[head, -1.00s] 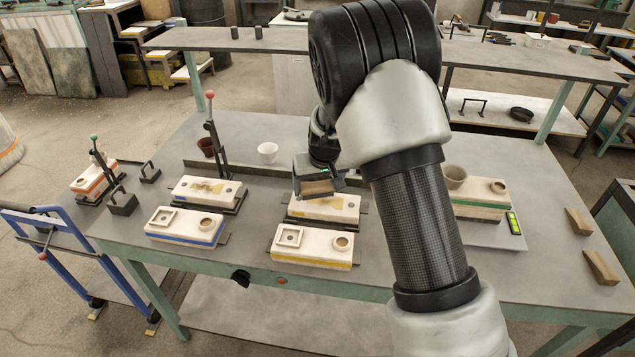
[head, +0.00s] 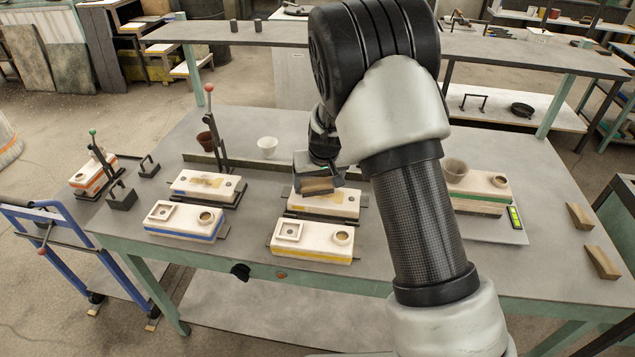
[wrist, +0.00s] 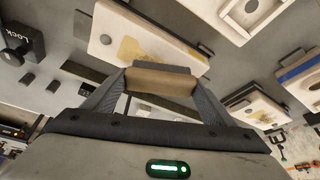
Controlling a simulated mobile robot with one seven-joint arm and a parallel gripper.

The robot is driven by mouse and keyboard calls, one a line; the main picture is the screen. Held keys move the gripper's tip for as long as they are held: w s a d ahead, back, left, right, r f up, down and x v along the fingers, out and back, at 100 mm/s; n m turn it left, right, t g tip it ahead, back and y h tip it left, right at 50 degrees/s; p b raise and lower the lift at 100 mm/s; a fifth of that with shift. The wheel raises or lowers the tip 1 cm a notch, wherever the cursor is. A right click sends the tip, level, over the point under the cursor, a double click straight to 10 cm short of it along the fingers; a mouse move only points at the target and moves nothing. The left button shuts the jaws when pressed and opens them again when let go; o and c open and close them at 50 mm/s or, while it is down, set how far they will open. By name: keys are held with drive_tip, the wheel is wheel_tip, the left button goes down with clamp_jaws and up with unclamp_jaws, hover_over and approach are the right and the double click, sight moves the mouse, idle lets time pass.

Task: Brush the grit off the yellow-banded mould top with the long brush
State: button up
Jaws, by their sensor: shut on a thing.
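The yellow-banded mould top (head: 342,205) is a pale block with its long side across the picture, behind the yellow-banded mould half (head: 312,243) with a square basin and round cup. My gripper (head: 318,180) is over its left part, shut on a brown, wooden-looking block, which I take as the long brush (head: 318,187). In the wrist view the brush (wrist: 160,84) spans between both fingers, in front of a pale mould with a tan grit patch (wrist: 135,50). Bristles are not visible, and I cannot tell whether the brush touches the mould.
A gritty mould top (head: 205,187) and a blue-banded mould half (head: 186,221) lie to the left. A lever stand (head: 214,135) rises behind them. A white cup (head: 267,147) stands at the back. A green-banded mould (head: 480,204) and wooden wedges (head: 602,262) are right.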

drive_tip(key=shift+f+b, duration=0.7)
drive_tip(key=shift+f, duration=0.2)
